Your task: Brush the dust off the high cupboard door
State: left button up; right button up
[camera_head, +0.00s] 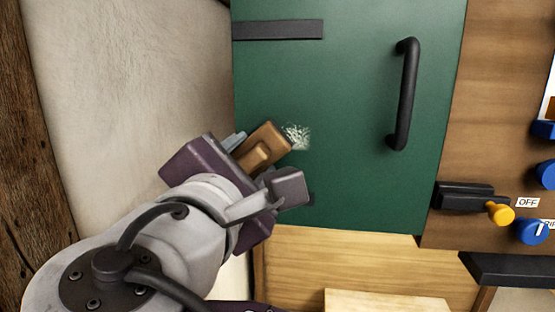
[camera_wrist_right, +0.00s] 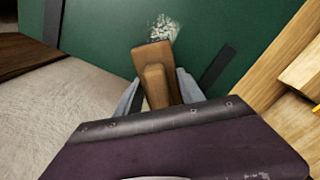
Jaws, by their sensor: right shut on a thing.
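The green cupboard door (camera_head: 345,90) fills the upper middle of the head view, with a black bar handle (camera_head: 405,95) on its right side. A pale patch of dust (camera_head: 297,136) lies on the lower left of the door; it also shows in the right wrist view (camera_wrist_right: 163,27). My right gripper (camera_head: 268,160) is shut on a brown wooden brush (camera_head: 262,148). The brush's far end is right beside the dust patch; I cannot tell whether it touches the door. Its bristles are hidden. In the right wrist view the brush (camera_wrist_right: 153,75) stands between the fingers. My left gripper is out of view.
A wooden panel with a black lever switch (camera_head: 465,197), a yellow knob (camera_head: 499,213) and blue knobs (camera_head: 533,231) is right of the door. A rough pale wall (camera_head: 130,90) and a dark timber post (camera_head: 22,150) are at left. Light wood lies below the door.

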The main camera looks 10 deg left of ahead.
aim_at(287, 153)
jog(key=shift+d+r, duration=0.1)
jog(key=shift+r, duration=0.65)
jog(key=shift+d+f+b, duration=0.15)
jog(key=shift+d+b, duration=0.55)
jog(key=shift+d, duration=1.2)
jog(key=shift+s+d+b, duration=0.1)
jog(key=shift+d+b, duration=0.45)
jog(key=shift+b, duration=0.1)
jog(key=shift+d+b, duration=0.3)
jog(key=shift+d, duration=1)
jog(key=shift+d+b, duration=0.5)
jog(key=shift+d, duration=0.55)
jog(key=shift+s+d, duration=0.1)
jog(key=shift+d, duration=0.6)
